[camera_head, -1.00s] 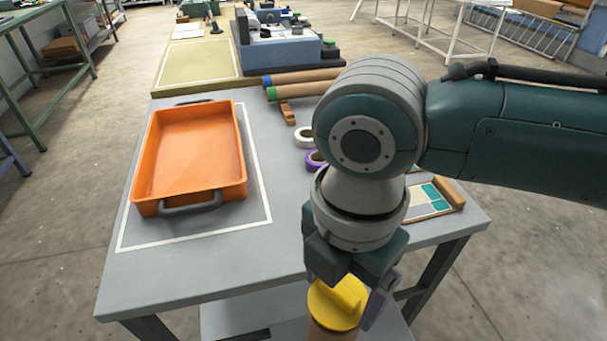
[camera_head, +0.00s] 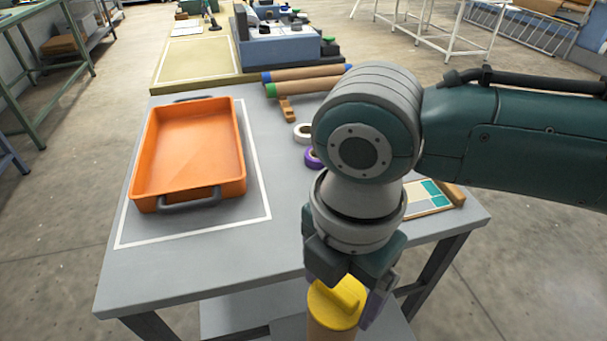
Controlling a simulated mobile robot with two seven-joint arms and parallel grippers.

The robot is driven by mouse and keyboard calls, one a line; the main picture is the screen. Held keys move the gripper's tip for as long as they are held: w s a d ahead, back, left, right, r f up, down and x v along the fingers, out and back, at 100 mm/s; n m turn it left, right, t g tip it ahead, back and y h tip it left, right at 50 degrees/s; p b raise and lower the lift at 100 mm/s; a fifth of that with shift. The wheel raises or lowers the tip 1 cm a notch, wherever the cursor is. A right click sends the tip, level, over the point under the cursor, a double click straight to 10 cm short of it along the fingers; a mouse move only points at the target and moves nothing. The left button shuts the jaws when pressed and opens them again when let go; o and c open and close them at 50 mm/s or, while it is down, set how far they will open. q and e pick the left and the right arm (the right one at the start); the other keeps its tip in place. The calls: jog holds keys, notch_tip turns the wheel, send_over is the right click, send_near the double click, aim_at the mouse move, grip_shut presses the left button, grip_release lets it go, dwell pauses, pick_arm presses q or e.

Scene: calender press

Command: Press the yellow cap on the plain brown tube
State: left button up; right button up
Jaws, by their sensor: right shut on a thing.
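The yellow cap (camera_head: 335,306) is at the bottom of the view, at the top of the brown tube (camera_head: 326,333). It is round with a raised grip ridge. The tube stands upright in front of the table, and its lower part is out of view. My right gripper (camera_head: 354,300) points down and is shut on the cap's ridge; one finger shows on the right, the other is mostly hidden. Whether the cap sits fully down on the tube I cannot tell. My left gripper is not in view.
An orange tray (camera_head: 190,193) stands on the left of the grey table (camera_head: 200,270). Two brown tubes with a blue end and a green end (camera_head: 290,90) lie at the back. White tape (camera_head: 302,134) and purple tape (camera_head: 311,157) lie beside my arm. A sample board (camera_head: 430,200) is at right.

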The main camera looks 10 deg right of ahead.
jog(key=shift+f, duration=0.2)
jog(key=o, duration=1.1)
jog(key=shift+r, duration=0.1)
notch_tip(320, 180, up, 6)
jog(key=p, duration=0.7)
jog(key=shift+c, duration=0.2)
